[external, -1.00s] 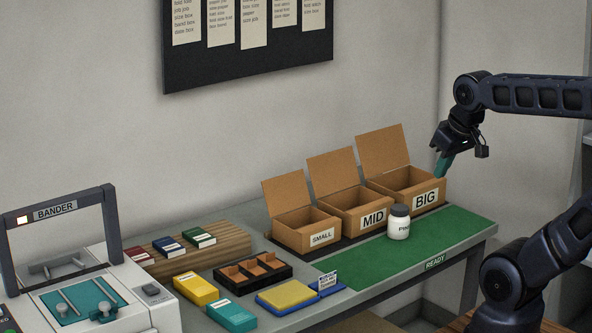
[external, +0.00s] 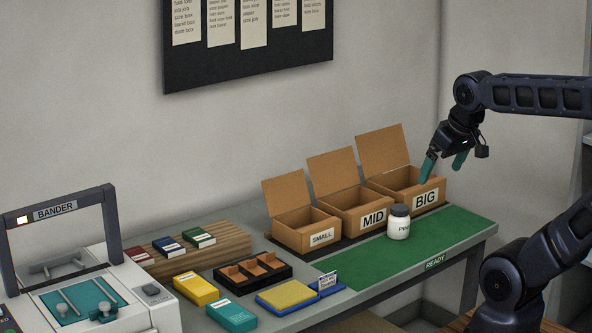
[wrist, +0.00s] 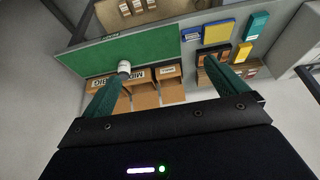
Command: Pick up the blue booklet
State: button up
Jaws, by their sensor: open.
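The blue booklet (external: 168,246) lies on a slanted wooden rack (external: 188,262) at the back left of the bench, between a red booklet (external: 138,256) and a green booklet (external: 199,237). My gripper (external: 444,165) is open and empty, with its teal fingers spread above the BIG box at the far right of the bench. It is well away from the blue booklet. In the wrist view both fingers of my gripper (wrist: 165,72) show apart. The blue booklet cannot be clearly made out there.
Open cardboard boxes marked SMALL (external: 307,243), MID (external: 355,222) and BIG (external: 408,198) line the wall. A white jar (external: 399,226) stands on the green mat (external: 365,262). A black tray (external: 252,284), yellow pack (external: 196,290), teal pack (external: 232,314) and bander (external: 75,270) are nearer the rack.

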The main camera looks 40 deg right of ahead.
jog(key=shift+w+r, duration=0.1)
jog(key=w+a+r+n+g, duration=0.1)
jog(key=w+a+r+n, duration=0.15)
jog(key=w, duration=0.55)
jog(key=w+a+r+n, duration=0.2)
jog(key=w+r, duration=0.2)
jog(key=w, duration=0.4)
jog(key=n+g, duration=0.4)
jog(key=n, duration=1)
send_over(168, 244)
notch_tip(168, 244, down, 24)
jog(key=shift+m, duration=0.25)
jog(key=f, duration=0.5)
jog(key=shift+s+d+f, duration=0.1)
jog(key=shift+s+f, duration=0.1)
jog(key=shift+f, duration=0.15)
jog(key=shift+w+f, duration=0.1)
jog(key=shift+f, duration=2.45)
